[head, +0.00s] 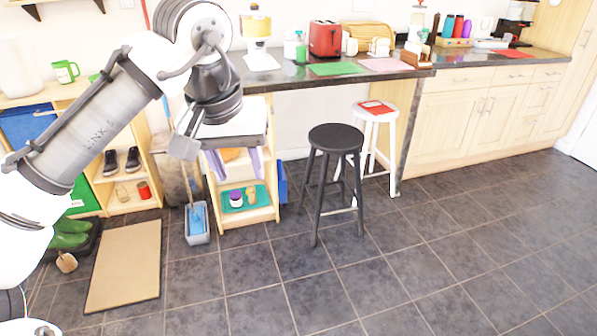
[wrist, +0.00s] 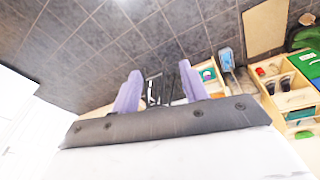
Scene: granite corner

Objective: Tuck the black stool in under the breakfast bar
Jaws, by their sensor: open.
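The black stool (head: 336,138) stands upright on the dark tiled floor, in front of the breakfast bar (head: 330,83). Its round seat and legs are clear in the head view. My gripper (head: 236,178) is left of the stool and apart from it, with its two lavender fingers pointing down, spread and empty. In the wrist view my gripper (wrist: 160,68) shows both fingers apart. Dark legs, apparently the black stool's (wrist: 154,90), appear beyond the gap between them, partly hidden by the gripper body.
A white stool (head: 376,114) with a red item on its seat stands behind and right of the black stool, by the bar's end panel. A small wooden shelf unit (head: 248,214) stands left of the black stool. A dustpan (head: 197,224) is nearby. The front right floor is clear.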

